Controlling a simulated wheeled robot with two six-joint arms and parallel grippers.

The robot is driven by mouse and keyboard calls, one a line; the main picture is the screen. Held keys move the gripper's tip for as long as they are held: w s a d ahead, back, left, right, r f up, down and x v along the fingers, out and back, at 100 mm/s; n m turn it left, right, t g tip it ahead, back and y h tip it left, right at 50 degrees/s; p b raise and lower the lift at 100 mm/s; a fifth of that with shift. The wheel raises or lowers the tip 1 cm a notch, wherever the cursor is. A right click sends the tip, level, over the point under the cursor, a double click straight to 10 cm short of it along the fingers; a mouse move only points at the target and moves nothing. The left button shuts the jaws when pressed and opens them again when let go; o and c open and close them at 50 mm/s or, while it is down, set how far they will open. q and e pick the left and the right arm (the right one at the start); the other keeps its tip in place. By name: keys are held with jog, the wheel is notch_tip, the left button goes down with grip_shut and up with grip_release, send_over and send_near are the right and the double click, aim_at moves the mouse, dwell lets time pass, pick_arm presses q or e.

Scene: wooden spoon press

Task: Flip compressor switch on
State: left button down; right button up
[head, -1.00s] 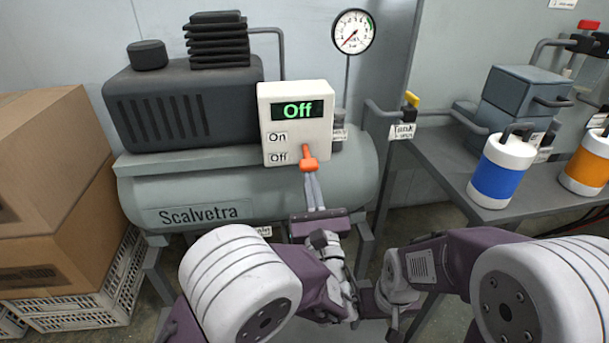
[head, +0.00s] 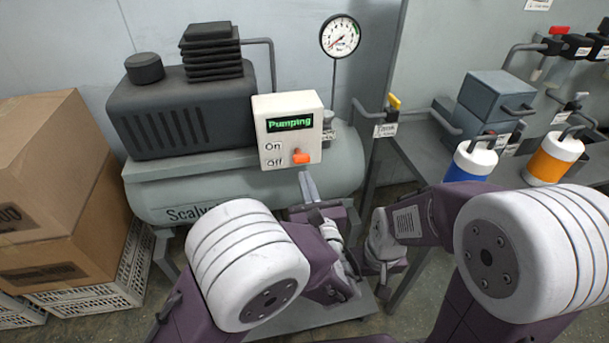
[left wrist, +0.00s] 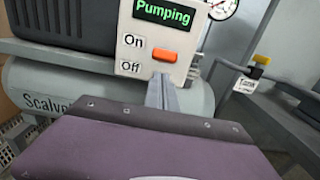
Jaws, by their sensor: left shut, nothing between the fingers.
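The compressor (head: 220,185) is a grey tank with a dark motor unit on top. Its white control box (head: 288,108) has a green display (head: 290,123) reading "Pumping", with On and Off labels below it. The orange switch (head: 301,157) sticks out beside the labels. In the left wrist view the switch (left wrist: 164,54) lies roughly level, at a height between the two labels. My left gripper (head: 308,186) is shut and empty just below the box. Its fingertips also show in the left wrist view (left wrist: 161,92), below the switch and apparently apart from it. My right gripper's fingers are not visible.
A pressure gauge (head: 340,36) stands behind the box. A yellow-handled valve (head: 393,102) is to its right. Cardboard boxes (head: 50,190) on white crates stand at the left. Blue (head: 470,158) and orange (head: 553,158) canisters stand on the right bench. My right arm is at the front right.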

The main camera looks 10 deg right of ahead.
pick_arm(q)
jog(key=s, duration=0.7)
jog(key=shift+s+d+p, duration=0.35)
jog(key=shift+s, duration=0.05)
